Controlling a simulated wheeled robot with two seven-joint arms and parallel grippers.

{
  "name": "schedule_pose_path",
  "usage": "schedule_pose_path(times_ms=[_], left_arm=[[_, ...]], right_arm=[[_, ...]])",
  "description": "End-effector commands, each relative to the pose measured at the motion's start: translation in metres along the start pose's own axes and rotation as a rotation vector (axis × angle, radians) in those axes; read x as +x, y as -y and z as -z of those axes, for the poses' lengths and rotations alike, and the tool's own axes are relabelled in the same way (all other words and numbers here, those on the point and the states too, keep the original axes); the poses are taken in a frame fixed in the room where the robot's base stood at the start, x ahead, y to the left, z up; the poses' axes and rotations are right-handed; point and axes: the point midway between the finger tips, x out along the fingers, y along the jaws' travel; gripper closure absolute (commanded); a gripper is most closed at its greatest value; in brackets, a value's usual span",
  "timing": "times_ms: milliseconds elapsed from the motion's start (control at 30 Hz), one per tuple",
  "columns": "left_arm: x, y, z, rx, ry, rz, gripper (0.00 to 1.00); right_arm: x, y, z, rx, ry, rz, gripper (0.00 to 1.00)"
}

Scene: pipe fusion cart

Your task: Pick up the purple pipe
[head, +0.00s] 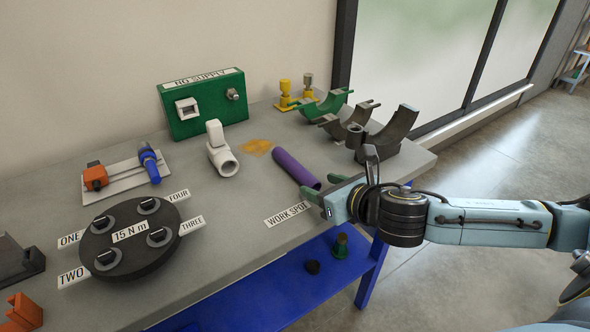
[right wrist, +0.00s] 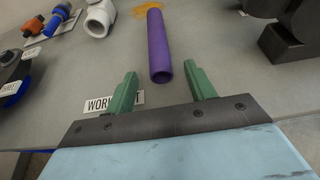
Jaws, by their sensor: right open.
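The purple pipe (head: 295,168) lies on the grey table, its near end close to the front edge by the "WORK SPOT" label. It also shows in the right wrist view (right wrist: 158,45), pointing away from me. My right gripper (head: 322,190) is at the table's front edge, at the near end of the pipe. In the right wrist view its two green fingers (right wrist: 162,92) are apart, with the pipe's near end just beyond and between them in the picture. Nothing is between the fingers. My left gripper does not show.
A white pipe fitting (head: 222,155) lies left of the pipe. Dark curved clamps (head: 390,135) stand to its right. A green "NO SUPPLY" box (head: 215,112) is behind. A round dark "15 N m" disc (head: 130,250) is at left. A blue lower shelf (head: 270,285) is below the table (head: 215,240).

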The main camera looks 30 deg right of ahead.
Motion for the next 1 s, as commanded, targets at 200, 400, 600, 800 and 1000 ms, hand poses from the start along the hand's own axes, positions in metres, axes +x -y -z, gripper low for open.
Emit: schedule_pose_path(times_ms=[200,400,600,800,1000], left_arm=[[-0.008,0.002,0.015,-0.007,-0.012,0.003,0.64],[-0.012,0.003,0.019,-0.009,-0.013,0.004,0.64],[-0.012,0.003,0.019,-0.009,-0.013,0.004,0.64],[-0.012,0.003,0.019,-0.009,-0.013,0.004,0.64],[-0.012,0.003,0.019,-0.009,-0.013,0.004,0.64]], right_arm=[[0.034,0.000,0.000,0.004,0.003,0.000,0.45],[0.043,-0.001,0.000,0.000,0.001,-0.001,0.45],[0.042,0.000,0.000,0.000,0.000,-0.001,0.52],[0.042,0.000,0.000,0.000,0.001,-0.001,0.78],[0.042,0.000,0.000,0.000,0.001,-0.001,1.00]])
